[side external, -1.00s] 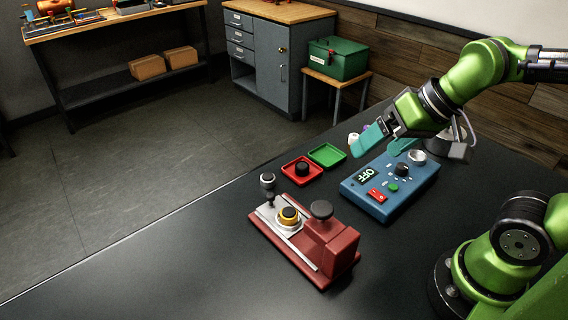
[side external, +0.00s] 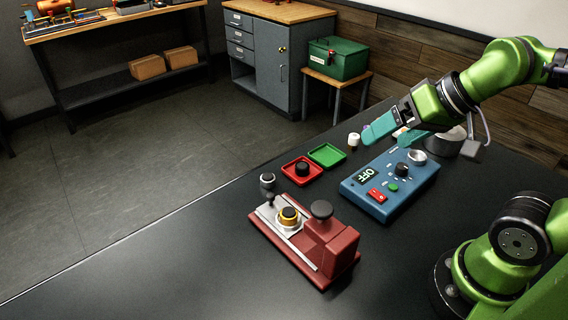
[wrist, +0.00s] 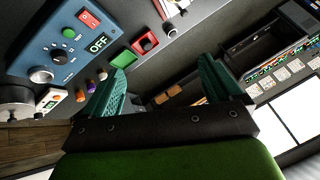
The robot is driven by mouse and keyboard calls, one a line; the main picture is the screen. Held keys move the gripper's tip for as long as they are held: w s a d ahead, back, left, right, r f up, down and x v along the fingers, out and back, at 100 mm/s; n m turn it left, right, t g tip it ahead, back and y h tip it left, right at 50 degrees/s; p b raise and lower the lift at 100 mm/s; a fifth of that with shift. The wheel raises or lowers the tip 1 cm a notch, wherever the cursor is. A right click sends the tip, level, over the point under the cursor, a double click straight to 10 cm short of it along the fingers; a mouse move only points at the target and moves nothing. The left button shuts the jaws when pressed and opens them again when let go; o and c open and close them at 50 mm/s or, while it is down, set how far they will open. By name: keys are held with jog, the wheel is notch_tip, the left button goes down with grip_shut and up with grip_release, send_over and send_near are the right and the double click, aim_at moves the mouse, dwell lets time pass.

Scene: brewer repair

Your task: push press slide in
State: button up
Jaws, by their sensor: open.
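The red press (side external: 328,240) stands on the front of the dark table. Its grey slide (side external: 268,211) carries an upright black-knobbed handle (side external: 268,180) at the left end. A yellow ring part with a dark centre (side external: 289,215) sits on the slide, left of the press's black-topped head (side external: 321,209). My gripper (side external: 393,132) is above the back of the table, behind the blue control box and well apart from the press. Its teal fingers are spread and empty in the wrist view (wrist: 165,85). The press shows only partly at the top edge there (wrist: 168,6).
The blue control box (side external: 365,185) reads OFF and stands right of the press. A red tray (side external: 291,169) with a black part and an empty green tray (side external: 327,155) lie behind the press. Small knobs, white, purple and orange (wrist: 91,84), stand near the box. The table's front left is clear.

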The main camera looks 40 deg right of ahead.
jog(key=shift+c, duration=0.2)
jog(key=shift+a+f, duration=0.15)
jog(key=shift+c, duration=1.4)
jog(key=shift+w+a+f+n+g, duration=0.3)
jog(key=shift+w+a+f+g, duration=0.3)
jog(key=shift+w, duration=0.15)
jog(key=c, duration=0.5)
jog(key=w+a+g, duration=0.2)
jog(key=w+a, duration=0.1)
jog(key=w, duration=0.3)
jog(key=shift+w+a+f, duration=0.15)
jog(key=shift+w, duration=0.2)
jog(key=m+g+h, duration=0.2)
jog(key=m+g, duration=0.2)
jog(key=m, duration=0.2)
send_over(270, 194)
notch_tip(270, 194, down, 3)
notch_tip(270, 194, down, 16)
jog(key=shift+s+r, duration=0.1)
grip_shut()
